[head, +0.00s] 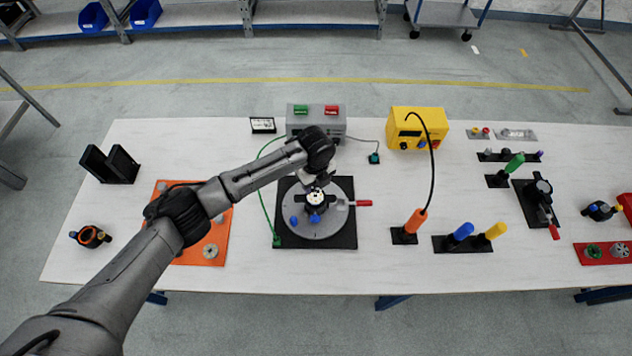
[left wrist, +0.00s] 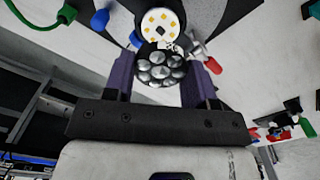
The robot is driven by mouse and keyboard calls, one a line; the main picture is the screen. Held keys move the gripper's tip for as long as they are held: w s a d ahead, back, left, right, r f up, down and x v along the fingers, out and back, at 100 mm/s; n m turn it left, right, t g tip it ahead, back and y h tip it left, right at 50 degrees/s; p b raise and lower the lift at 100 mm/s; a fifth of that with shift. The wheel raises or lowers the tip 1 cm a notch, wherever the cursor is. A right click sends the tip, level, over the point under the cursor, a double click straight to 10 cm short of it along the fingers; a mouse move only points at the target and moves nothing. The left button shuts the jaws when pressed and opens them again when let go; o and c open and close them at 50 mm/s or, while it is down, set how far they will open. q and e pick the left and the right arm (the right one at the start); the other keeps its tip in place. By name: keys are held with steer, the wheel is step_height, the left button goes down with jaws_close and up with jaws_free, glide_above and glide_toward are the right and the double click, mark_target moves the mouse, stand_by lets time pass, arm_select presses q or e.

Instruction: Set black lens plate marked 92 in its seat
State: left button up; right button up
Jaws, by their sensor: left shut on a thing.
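My left gripper (head: 322,180) is shut on a round black lens plate (left wrist: 160,68) with several clear lenses, held between its purple fingers in the left wrist view. I cannot read a mark on the plate. The plate is mostly hidden by my gripper in the head view. A black par can (head: 315,208) with blue knobs sits on the grey turntable (head: 342,223). Its white LED board (head: 316,195) with yellow squares shows just below my gripper; it also shows just beyond the plate in the left wrist view (left wrist: 161,24). I cannot tell whether plate and can touch. My right gripper is out of view.
A red-handled clamp (head: 362,203) stands at the turntable's right. A grey button box (head: 316,120) and a yellow device (head: 418,131) stand behind. The orange mat (head: 217,239) lies left; upright orange (head: 415,222), blue and yellow handles stand right. The front table strip is clear.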

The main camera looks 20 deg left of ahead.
mark_target(316, 196)
arm_select(q)
steer(key=shift+f, duration=0.15)
step_height(316, 196, down, 3)
steer(key=b, duration=0.3)
steer(key=shift+f, duration=0.1)
steer(key=shift+f+b, duration=0.65)
steer(key=shift+f, duration=0.45)
steer(key=shift+p, duration=0.35)
steer(key=shift+f, duration=0.15)
stand_by(0.5)
steer(key=o, duration=0.6)
steer(key=shift+c, duration=0.2)
steer(key=shift+o, duration=0.3)
